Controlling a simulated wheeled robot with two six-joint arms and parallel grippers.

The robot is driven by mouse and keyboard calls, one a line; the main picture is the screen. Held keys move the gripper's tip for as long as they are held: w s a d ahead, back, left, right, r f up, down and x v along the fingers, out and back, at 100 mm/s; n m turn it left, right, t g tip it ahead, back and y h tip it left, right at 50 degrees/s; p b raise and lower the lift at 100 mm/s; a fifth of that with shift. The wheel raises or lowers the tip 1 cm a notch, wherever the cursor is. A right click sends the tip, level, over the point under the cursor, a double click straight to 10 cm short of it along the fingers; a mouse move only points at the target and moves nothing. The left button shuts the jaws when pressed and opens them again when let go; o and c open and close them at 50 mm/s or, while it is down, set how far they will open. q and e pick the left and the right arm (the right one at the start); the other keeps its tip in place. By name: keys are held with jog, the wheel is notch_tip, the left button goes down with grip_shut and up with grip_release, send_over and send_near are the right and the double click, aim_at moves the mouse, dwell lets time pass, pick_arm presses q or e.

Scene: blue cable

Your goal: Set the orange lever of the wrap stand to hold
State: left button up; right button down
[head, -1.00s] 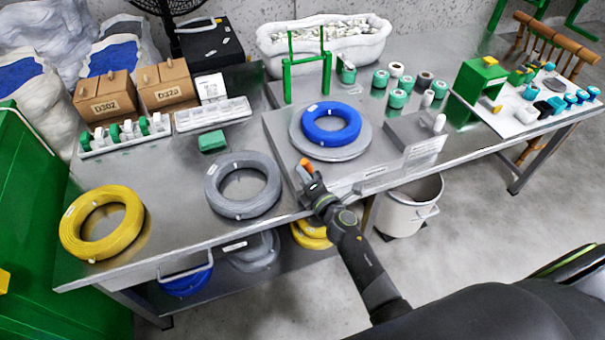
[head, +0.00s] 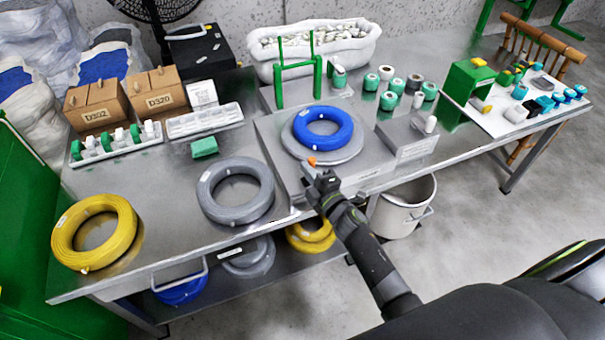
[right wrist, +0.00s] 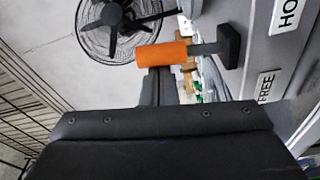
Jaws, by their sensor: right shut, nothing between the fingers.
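The wrap stand (head: 268,131) is a grey metal box on the table with a blue cable coil (head: 341,136) on its round plate. Its orange lever (head: 311,161) shows as a small orange tip at the front left. In the right wrist view the orange handle (right wrist: 162,53) sits on a dark shaft from a black pivot (right wrist: 230,45). FREE (right wrist: 266,86) and partly cut HO (right wrist: 288,14) labels are beside the pivot. My right gripper (head: 318,178) is shut and empty, right by the handle; I cannot tell whether it touches. My left gripper is out of view.
A grey coil (head: 235,211) and a yellow coil (head: 70,246) lie left of the stand. A green frame (head: 280,85) and several spools stand behind it. A white bucket (head: 403,214) is below the table's front edge. Bare tabletop lies between the coils.

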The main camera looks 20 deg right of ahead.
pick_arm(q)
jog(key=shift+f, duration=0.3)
pick_arm(e)
jog(key=shift+d+m+t, duration=0.15)
jog(key=shift+d+m, duration=0.35)
jog(key=shift+m, duration=0.35)
jog(key=shift+d+m+t, duration=0.15)
jog(key=shift+d+m, duration=0.3)
jog(key=shift+m, duration=0.4)
